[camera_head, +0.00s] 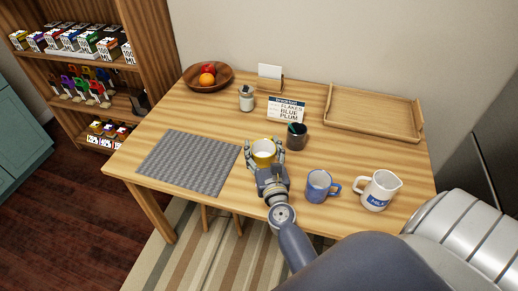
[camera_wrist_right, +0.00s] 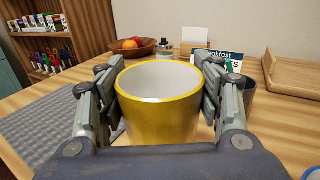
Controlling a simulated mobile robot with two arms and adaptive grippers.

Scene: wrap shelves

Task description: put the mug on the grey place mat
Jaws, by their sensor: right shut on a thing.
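A yellow mug (camera_head: 263,155) with a white inside is between the fingers of my right gripper (camera_head: 266,148). The gripper is shut on it, with one finger on each side, and the mug is upright. In the right wrist view the yellow mug (camera_wrist_right: 157,120) fills the middle, and no handle shows. I cannot tell whether its bottom touches the table. The grey place mat (camera_head: 188,162) lies flat and bare on the left of the table, left of the mug. The mat also shows at the left of the right wrist view (camera_wrist_right: 50,128). My left gripper is not in view.
A blue mug (camera_head: 319,186) and a white jug (camera_head: 380,190) stand right of my gripper. A dark cup (camera_head: 297,137), a small sign (camera_head: 286,108), a jar (camera_head: 246,98), a fruit bowl (camera_head: 208,84) and a wooden tray (camera_head: 370,112) are farther back. Table between mug and mat is clear.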

